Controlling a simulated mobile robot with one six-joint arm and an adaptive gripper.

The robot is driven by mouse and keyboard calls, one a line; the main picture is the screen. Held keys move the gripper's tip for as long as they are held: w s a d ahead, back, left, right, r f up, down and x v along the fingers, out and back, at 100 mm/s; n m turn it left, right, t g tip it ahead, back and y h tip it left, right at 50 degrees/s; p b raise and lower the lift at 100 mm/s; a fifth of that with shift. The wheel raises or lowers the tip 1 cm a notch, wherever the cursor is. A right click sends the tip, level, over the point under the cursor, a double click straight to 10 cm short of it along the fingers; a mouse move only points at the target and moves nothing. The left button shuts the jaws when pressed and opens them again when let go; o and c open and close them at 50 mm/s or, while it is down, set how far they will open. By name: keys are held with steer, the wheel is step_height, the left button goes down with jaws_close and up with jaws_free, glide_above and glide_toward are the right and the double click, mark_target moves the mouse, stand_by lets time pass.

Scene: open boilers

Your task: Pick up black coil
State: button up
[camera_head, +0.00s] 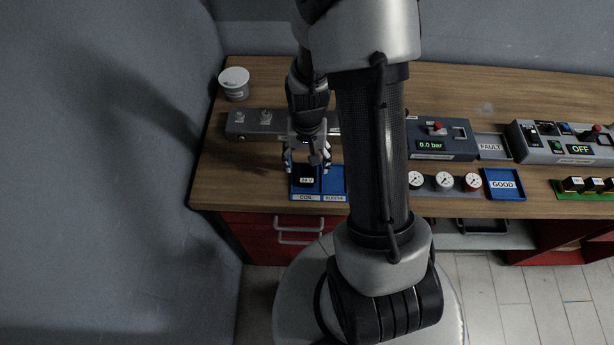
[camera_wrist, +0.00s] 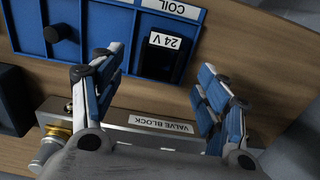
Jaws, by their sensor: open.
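In the wrist view the coil (camera_wrist: 160,58) shows beyond and between my fingertips. My gripper (camera_head: 306,164) is over the back of the tray, close to the coil. In the wrist view my gripper (camera_wrist: 162,72) has its blue-padded fingers spread wide with nothing between them. I cannot tell the exact height of the fingertips above the coil. My arm hides part of the tray's right side in the head view.
The valve block (camera_wrist: 160,124) lies just behind the tray, under my gripper. A white cup (camera_head: 234,84) stands at the back left. Gauges (camera_head: 444,181) and a GOOD tray (camera_head: 504,196) are to the right.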

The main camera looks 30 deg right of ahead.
mark_target(307, 174)
steer(key=shift+s+a+f+b, duration=0.15)
steer(key=shift+f+b, duration=0.25)
steer(key=shift+f, duration=1)
steer(key=shift+s+a+f+b, duration=0.15)
steer(key=shift+f+b, duration=0.2)
steer(key=shift+f, duration=1)
steer(key=shift+d, duration=0.1)
steer(key=shift+c, duration=0.2)
steer(key=c, duration=1.2)
steer(key=shift+o, duration=0.2)
steer(key=shift+r, duration=0.1)
